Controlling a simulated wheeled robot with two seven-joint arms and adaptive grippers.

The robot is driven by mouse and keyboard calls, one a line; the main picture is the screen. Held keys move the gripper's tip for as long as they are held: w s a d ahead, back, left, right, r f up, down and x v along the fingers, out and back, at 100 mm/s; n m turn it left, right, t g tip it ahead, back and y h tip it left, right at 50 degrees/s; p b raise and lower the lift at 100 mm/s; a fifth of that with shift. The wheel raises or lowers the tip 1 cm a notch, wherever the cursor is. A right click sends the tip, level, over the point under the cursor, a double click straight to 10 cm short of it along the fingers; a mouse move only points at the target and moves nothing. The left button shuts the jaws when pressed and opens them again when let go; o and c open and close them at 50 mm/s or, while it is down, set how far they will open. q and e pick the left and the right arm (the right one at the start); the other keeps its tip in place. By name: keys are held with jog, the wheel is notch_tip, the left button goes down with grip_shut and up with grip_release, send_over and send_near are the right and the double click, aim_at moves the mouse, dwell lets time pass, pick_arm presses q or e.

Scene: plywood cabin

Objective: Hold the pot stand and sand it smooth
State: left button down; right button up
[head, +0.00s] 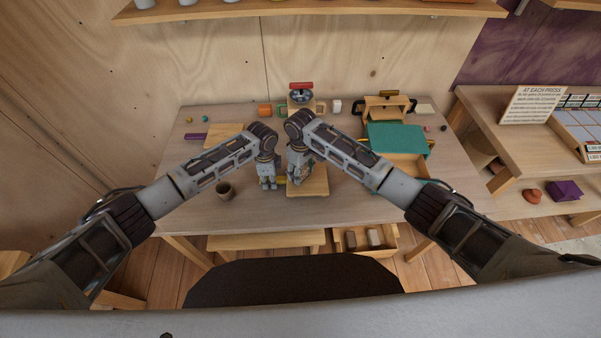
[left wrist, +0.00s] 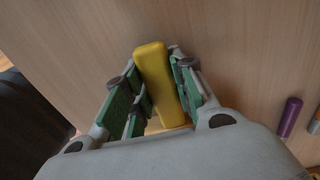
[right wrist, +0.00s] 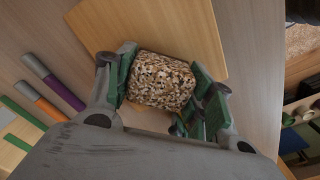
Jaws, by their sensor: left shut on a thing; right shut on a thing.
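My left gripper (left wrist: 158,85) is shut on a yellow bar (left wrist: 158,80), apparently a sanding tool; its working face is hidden. A bit of the yellow also shows in the head view (head: 281,181). The block is over or on a light wooden board (right wrist: 150,25); contact cannot be told. In the head view, the left gripper (head: 268,186) is just left of the right gripper (head: 299,172), close beside the board (head: 318,186).
A purple-handled tool (left wrist: 290,117) lies apart from the left gripper. A red-topped device (head: 301,92) stands behind the grippers. An open drawer (head: 388,236) juts out in front.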

aim_at(322, 176)
jog(key=shift+s+d, duration=0.15)
jog(key=shift+d, duration=3.8)
jog(key=shift+a, duration=4.35)
jog(key=shift+d+r, duration=0.1)
jog(key=shift+r, duration=4.05)
pick_arm(q)
jog(key=c, duration=1.1)
grip_release()
jog(key=shift+r, duration=0.1)
notch_tip(322, 176, up, 12)
pick_arm(e)
jog(key=shift+f, duration=0.1)
